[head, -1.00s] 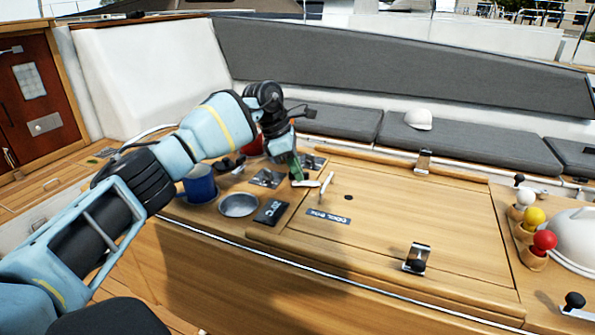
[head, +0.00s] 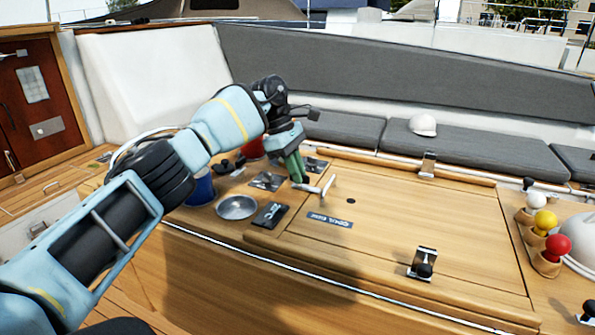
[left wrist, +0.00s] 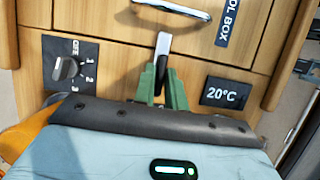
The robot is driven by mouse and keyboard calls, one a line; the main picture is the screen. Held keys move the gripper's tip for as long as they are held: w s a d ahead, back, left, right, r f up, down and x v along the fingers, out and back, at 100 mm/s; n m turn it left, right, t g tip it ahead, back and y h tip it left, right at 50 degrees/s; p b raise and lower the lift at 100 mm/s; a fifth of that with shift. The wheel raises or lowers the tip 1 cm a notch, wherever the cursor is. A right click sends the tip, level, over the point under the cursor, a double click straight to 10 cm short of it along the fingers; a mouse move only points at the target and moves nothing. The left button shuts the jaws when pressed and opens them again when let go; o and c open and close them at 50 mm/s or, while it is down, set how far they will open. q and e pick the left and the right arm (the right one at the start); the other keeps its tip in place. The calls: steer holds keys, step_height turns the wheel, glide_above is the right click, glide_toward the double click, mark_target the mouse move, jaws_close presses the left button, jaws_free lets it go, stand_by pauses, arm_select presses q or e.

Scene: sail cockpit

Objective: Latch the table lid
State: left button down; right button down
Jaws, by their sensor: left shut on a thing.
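The wooden table lid (head: 400,215) lies flat and closed, with a pale bar handle (head: 328,188) near its left side and a COOL BOX label (head: 330,219). A latch lever with a pale metal end (left wrist: 163,44) and a dark grip is at the lid's left edge. My left gripper (head: 299,172) has its green fingers on this lever. In the left wrist view, the fingers (left wrist: 162,90) are shut around the dark grip, partly hiding it. My right gripper is not in view.
Metal catches stand at the lid's back (head: 427,165) and front (head: 422,263). Colored knobs (head: 545,222) line the right end.

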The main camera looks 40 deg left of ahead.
arm_select(q)
steer(key=c, duration=1.5)
jaws_free()
steer(key=shift+o, duration=0.2)
steer(key=v, duration=0.8)
steer(key=shift+f, duration=0.1)
